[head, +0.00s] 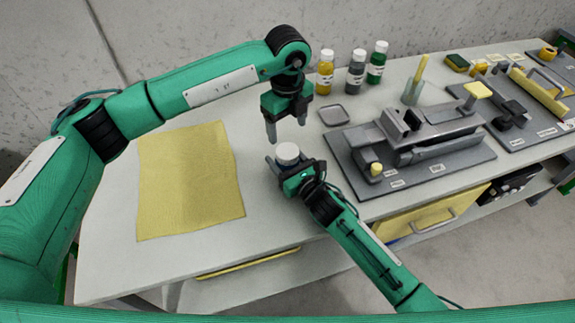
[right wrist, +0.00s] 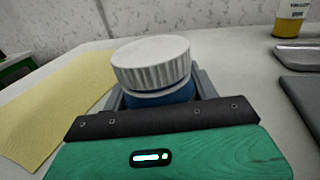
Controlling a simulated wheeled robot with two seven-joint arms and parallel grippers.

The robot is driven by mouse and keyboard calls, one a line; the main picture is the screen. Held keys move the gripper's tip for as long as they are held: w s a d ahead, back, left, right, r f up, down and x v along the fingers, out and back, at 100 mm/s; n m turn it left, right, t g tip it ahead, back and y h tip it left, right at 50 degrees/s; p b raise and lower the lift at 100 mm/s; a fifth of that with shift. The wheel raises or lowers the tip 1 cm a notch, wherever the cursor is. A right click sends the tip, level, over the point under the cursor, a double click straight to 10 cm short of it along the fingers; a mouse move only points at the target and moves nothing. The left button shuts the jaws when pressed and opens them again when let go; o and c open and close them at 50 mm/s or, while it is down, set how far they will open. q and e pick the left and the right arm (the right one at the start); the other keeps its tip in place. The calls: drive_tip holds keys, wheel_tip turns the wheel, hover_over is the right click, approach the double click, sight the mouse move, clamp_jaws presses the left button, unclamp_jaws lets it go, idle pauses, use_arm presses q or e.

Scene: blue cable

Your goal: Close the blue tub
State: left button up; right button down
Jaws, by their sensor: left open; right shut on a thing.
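The blue tub (right wrist: 165,96) is held between the fingers of my right gripper (head: 289,166), low over the table. A white ribbed lid (right wrist: 152,62) sits on top of the tub and looks slightly tilted in the right wrist view; I cannot tell whether it is screwed tight. The lid also shows in the head view (head: 288,152). The tub's body is mostly hidden by my right gripper. My left gripper (head: 287,132) is open and empty, pointing down just above the lid and apart from it.
A yellow cloth (head: 188,182) lies on the table to the left. Yellow, grey and green bottles (head: 356,70) stand at the back. A grey dish (head: 334,114) and a grey board (head: 440,172) with a vise-like fixture (head: 432,130) are to the right. A drawer (head: 420,222) is below.

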sight(288, 151)
use_arm(q)
drive_tip(key=shift+f, duration=4.05)
